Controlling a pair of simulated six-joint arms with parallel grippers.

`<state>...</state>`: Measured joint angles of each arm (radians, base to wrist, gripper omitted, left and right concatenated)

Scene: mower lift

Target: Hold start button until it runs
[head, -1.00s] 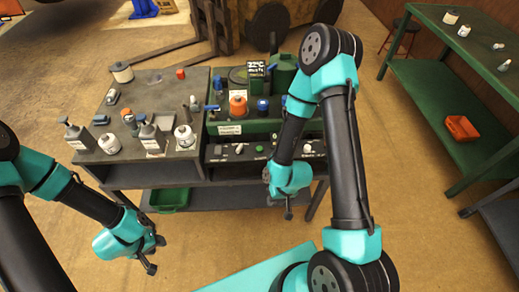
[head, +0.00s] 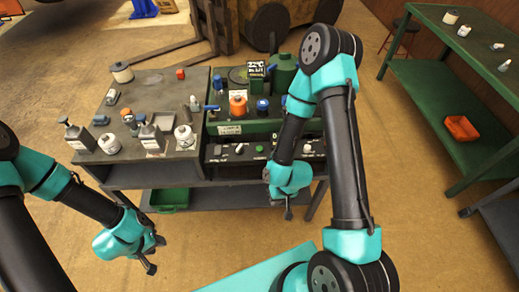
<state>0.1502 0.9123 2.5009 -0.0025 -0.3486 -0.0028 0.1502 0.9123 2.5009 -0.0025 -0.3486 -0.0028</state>
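A green machine (head: 240,127) sits on the right half of the dark workbench. Its dark front panel (head: 228,152) carries a round green button (head: 259,149), a pale knob (head: 239,148) to its left and another pale knob (head: 307,149) to the right. A small display (head: 256,70) stands on top. My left gripper (head: 156,254) hangs in front of the bench's left half, low and apart from the panel. My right gripper (head: 278,195) points down in front of the panel, right of and below the green button, apart from it. Neither gripper's finger gap shows clearly. My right arm hides part of the machine's right side.
The bench's left top holds several bottles, among them a grey pump bottle (head: 77,136) and a white-capped jar (head: 185,137). A green bin (head: 170,199) is on the lower shelf. A green shelf unit (head: 455,100) with an orange bin (head: 461,128) stands right. Floor before the bench is open.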

